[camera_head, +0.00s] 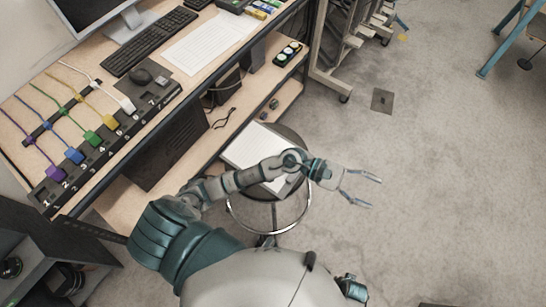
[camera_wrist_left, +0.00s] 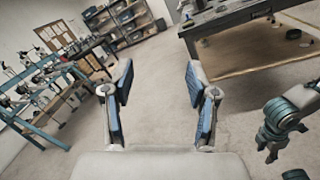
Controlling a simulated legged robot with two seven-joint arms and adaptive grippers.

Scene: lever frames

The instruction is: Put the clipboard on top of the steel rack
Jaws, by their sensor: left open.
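A white sheet that looks like the clipboard (camera_head: 248,147) lies on a round stool beside the desk in the head view. My left forearm crosses over it and hides part of it. A grey metal rack on casters (camera_head: 335,62), likely the steel rack, stands at the top middle, beyond the desk's end. My left gripper (camera_head: 374,189) is open and empty, right of the stool, above the floor. Its two spread fingers (camera_wrist_left: 158,82) show in the left wrist view with nothing between them. My right arm shows at the right of that view, its gripper (camera_wrist_left: 270,148) small and unclear.
The desk (camera_head: 165,90) on the left holds a keyboard, a mouse, papers and a strip with coloured plugs. The stool (camera_head: 273,212) has a chrome foot ring. A blue-legged table (camera_head: 496,50) stands at the top right. The floor to the right is mostly clear.

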